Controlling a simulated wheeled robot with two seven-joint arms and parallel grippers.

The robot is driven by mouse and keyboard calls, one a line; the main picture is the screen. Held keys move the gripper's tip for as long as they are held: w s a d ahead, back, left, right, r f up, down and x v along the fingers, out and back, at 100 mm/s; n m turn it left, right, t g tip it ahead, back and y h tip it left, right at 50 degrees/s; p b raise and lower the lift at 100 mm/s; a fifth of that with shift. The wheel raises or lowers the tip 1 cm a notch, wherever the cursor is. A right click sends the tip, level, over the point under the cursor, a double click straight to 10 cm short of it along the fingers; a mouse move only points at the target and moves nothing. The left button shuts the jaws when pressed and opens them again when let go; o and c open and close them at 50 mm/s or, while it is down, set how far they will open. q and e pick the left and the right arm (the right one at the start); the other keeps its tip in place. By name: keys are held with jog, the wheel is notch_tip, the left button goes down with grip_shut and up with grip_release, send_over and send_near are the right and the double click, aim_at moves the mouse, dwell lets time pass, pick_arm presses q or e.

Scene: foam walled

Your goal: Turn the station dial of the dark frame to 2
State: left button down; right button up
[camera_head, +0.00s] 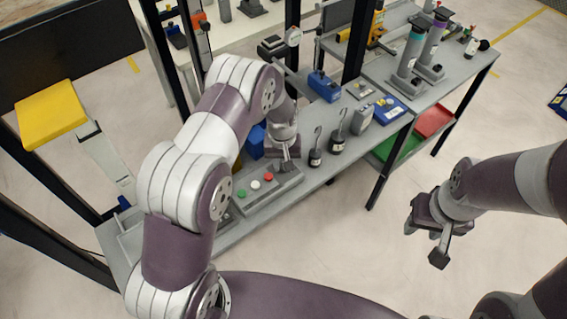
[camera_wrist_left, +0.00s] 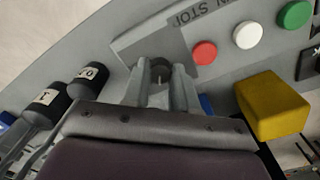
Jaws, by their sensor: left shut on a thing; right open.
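The station dial (camera_wrist_left: 160,66) is a small dark round knob on a grey plate, seen in the left wrist view. My left gripper (camera_wrist_left: 161,80) has its two grey fingers on either side of the knob, shut on it. The number the dial points to cannot be read. In the head view the left gripper (camera_head: 287,160) reaches down to the right end of the grey control panel (camera_head: 262,203) and hides the dial. The dark frame (camera_head: 292,45) has black posts around the bench. My right gripper (camera_head: 428,235) is open and empty above the floor.
Red (camera_wrist_left: 204,53), white (camera_wrist_left: 247,35) and green (camera_wrist_left: 294,15) buttons sit beside the dial. A yellow block (camera_wrist_left: 272,104) is close to the left gripper. Two black weights with hooks (camera_head: 326,150) stand to the right on the bench. The floor around the right gripper is clear.

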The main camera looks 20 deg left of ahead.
pick_arm(q)
jog(key=m, duration=0.5)
jog(key=shift+w+r+m+b, duration=0.1)
jog(key=shift+w+m+b, duration=0.05)
jog(key=shift+m+b, duration=0.25)
dwell(0.4)
jog(key=c, duration=0.9)
grip_release()
jog(key=shift+r, duration=0.4)
notch_tip(320, 180, up, 12)
jog(key=shift+a+b, duration=0.15)
jog(key=shift+b, duration=0.7)
